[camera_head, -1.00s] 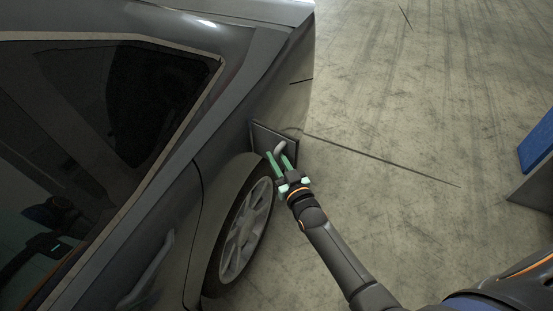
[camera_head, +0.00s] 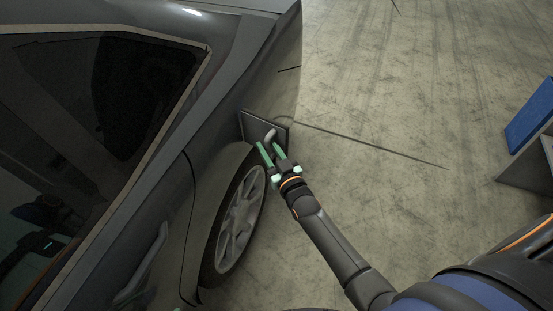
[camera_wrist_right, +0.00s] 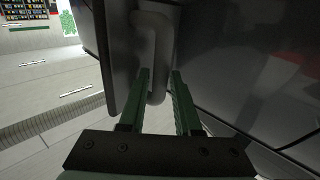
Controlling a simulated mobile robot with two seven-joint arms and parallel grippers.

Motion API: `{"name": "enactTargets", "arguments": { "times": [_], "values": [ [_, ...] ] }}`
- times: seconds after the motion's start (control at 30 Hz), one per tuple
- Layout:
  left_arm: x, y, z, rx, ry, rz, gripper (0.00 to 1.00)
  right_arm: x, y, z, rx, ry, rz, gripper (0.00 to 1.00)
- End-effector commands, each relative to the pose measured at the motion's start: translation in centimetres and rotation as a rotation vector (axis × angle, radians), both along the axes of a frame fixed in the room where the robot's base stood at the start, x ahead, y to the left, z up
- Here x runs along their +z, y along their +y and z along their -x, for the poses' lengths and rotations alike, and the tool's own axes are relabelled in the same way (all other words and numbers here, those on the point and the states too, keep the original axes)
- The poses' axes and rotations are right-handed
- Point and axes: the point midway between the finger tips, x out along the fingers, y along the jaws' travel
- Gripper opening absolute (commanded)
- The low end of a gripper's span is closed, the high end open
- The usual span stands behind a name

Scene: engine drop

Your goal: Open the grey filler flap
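The grey filler flap (camera_head: 254,127) is on the side of the dark grey car, above the rear wheel. It stands out from the bodywork at an angle, partly open. Its light grey looped handle (camera_head: 270,135) faces my right gripper (camera_head: 272,150). In the right wrist view, the handle (camera_wrist_right: 155,50) shows between the two green fingers of my right gripper (camera_wrist_right: 160,76). The fingers are apart, one on each side of the handle; I cannot tell whether either touches it. The flap (camera_wrist_right: 118,60) fills the left of the handle there. My left gripper is not in view.
The car's wheel (camera_head: 238,225) lies just below the flap, and its body (camera_head: 185,120) fills the left. The concrete floor (camera_head: 400,110) to the right is clear. A blue-topped grey unit (camera_head: 530,120) stands at the right edge.

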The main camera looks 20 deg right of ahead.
Motion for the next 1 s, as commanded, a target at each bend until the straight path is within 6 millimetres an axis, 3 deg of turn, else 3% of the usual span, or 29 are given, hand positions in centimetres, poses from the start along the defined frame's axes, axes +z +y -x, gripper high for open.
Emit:
{"name": "enactTargets", "arguments": {
  "times": [0.4,0.6,1.0],
  "values": [
    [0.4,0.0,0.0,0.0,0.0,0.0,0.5,-0.1,-0.2,7.8,0.001,0.003,0.001,0.32],
    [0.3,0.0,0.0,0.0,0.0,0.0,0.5,0.0,-0.3,10.6,0.001,0.0,0.0,0.32],
    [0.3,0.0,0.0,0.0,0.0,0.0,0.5,0.1,-0.3,11.8,0.001,-0.001,0.0,0.32]
  ]
}}
